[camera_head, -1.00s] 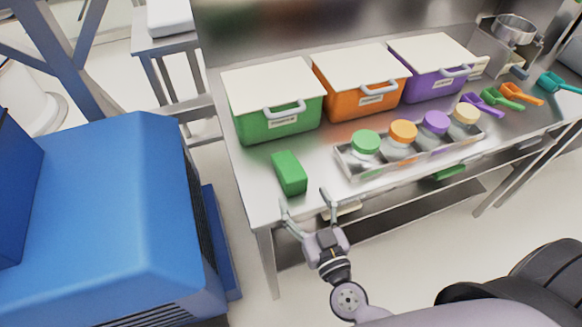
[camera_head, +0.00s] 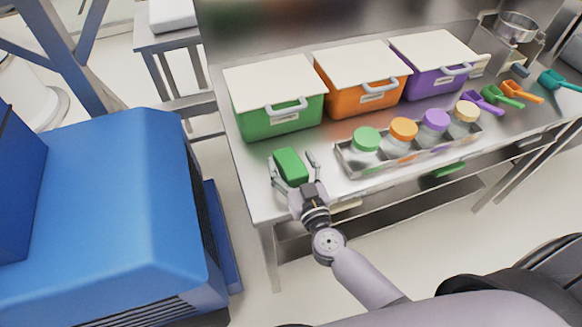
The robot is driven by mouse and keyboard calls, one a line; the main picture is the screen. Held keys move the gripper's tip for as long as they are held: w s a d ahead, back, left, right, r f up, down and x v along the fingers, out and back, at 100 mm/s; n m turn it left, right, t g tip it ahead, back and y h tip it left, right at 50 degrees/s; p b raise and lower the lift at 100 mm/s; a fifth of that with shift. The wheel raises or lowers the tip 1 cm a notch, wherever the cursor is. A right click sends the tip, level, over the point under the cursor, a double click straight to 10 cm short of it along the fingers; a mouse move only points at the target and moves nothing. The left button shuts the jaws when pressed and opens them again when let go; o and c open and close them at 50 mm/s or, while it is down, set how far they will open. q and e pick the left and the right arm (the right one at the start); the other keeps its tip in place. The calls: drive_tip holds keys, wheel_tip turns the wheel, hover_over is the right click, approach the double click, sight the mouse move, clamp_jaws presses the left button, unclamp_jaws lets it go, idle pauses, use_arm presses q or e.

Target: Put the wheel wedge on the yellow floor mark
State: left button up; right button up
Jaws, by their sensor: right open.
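A green block (camera_head: 290,166), the only wedge-like thing I see, lies on the steel table (camera_head: 335,195) near its front left corner. My right gripper (camera_head: 293,162) is open, with one finger on either side of the block. A small gap shows between the block and the right finger; I cannot tell whether the left finger touches it. The yellow floor mark is not in view. My left gripper is not in view.
Green (camera_head: 278,120), orange (camera_head: 363,98) and purple (camera_head: 436,78) lidded bins stand behind the block. A metal tray (camera_head: 352,163) of jars is to its right. Several coloured scoops lie farther right. A large blue machine (camera_head: 105,210) stands left of the table.

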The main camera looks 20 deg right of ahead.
sight(292, 164)
drive_tip(key=shift+c, duration=0.4)
clamp_jaws()
idle(0.4)
drive_tip(key=shift+r, duration=0.2)
wheel_tip(292, 164, up, 20)
drive_tip(key=p, duration=1.5)
drive_tip(key=s+d+f+b, duration=0.2)
drive_tip(key=s+f+b, duration=0.1)
drive_tip(key=s+b, duration=0.3)
drive_tip(key=s+d+f+b, duration=0.2)
drive_tip(key=s+f+b, duration=0.1)
drive_tip(key=s+b, duration=0.2)
drive_tip(key=shift+s+f+h+b, duration=0.3)
drive_tip(key=shift+s+f+b, duration=0.1)
drive_tip(key=shift+s, duration=0.8)
